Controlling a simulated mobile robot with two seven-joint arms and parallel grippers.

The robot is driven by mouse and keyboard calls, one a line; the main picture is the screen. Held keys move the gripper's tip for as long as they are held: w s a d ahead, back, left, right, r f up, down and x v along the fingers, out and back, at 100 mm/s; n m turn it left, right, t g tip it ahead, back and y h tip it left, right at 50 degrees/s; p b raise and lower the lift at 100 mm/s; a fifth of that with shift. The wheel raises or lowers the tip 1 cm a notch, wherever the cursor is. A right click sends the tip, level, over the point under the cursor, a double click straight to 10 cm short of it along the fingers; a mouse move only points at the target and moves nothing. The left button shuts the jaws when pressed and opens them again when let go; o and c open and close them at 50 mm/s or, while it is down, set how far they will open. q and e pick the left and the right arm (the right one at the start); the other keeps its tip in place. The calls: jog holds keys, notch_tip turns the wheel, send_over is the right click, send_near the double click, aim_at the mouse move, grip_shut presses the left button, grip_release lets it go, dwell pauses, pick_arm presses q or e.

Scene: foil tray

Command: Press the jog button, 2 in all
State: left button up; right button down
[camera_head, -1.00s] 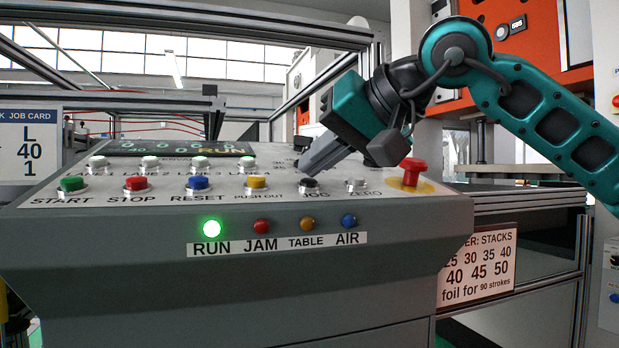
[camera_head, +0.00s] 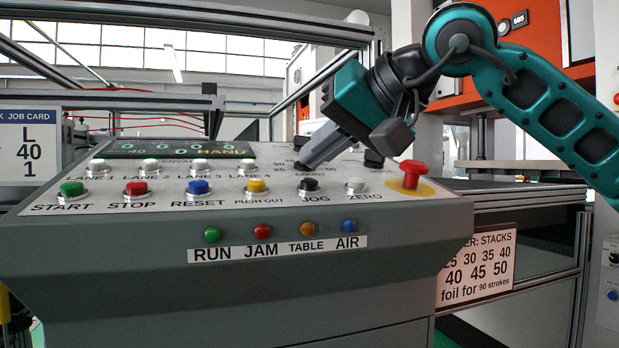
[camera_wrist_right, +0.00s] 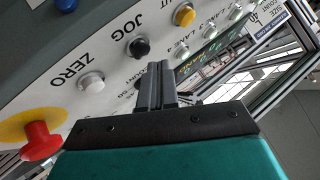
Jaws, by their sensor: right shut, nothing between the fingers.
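The black jog button (camera_head: 308,186) sits in the lower row of the sloped grey panel, between the yellow push-out button (camera_head: 257,187) and the white zero button (camera_head: 355,186). In the right wrist view the jog button (camera_wrist_right: 139,48) shows just beyond the fingertips. My right gripper (camera_head: 303,163) is shut and empty. Its tips are close above the button, with a small gap visible in the head view. The right gripper also shows in the right wrist view (camera_wrist_right: 156,68). The display (camera_head: 180,150) shows HAND. My left gripper is not in view.
A red mushroom button (camera_head: 412,172) on a yellow disc stands to the right. Green start, red stop and blue reset buttons (camera_head: 199,188) lie to the left, with white lane buttons behind. The RUN lamp (camera_head: 212,235) on the front is unlit.

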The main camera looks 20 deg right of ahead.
jog(key=shift+r, duration=0.1)
jog(key=r+p, duration=0.1)
jog(key=s+r+p, duration=0.1)
jog(key=r, duration=0.1)
jog(key=r+p, duration=0.1)
jog(key=p, duration=0.1)
jog(key=shift+s+r, duration=0.25)
jog(key=shift+r, duration=0.05)
dwell(0.4)
